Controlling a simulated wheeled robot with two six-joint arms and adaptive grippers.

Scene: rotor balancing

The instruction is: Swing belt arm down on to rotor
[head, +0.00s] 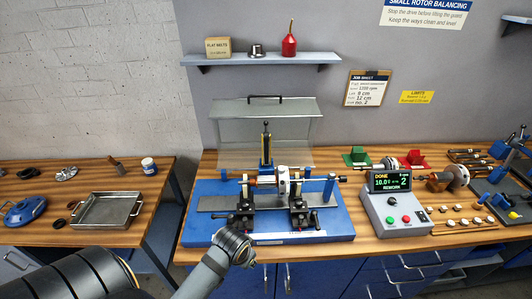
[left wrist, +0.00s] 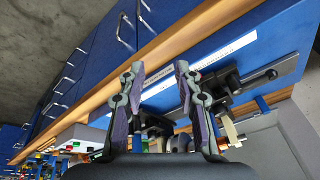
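The rotor (head: 284,182) lies level on its shaft across two black supports of the blue balancing machine (head: 330,228). The belt arm seems to be the upright dark and yellow piece (head: 266,140) on a blue post behind the rotor; it stands up, apart from the rotor. My left gripper (head: 240,250) is at the front edge of the machine, below and in front of the left support; its fingers are hard to see there. In the left wrist view my left gripper (left wrist: 158,75) has its fingers spread with nothing between them. My right gripper is in neither view.
A clear guard (head: 230,128) with a black handle stands raised behind the rotor. A control box (head: 392,205) reads DONE, 10.0, 2, REWORK. A metal tray (head: 103,208) is on the left bench.

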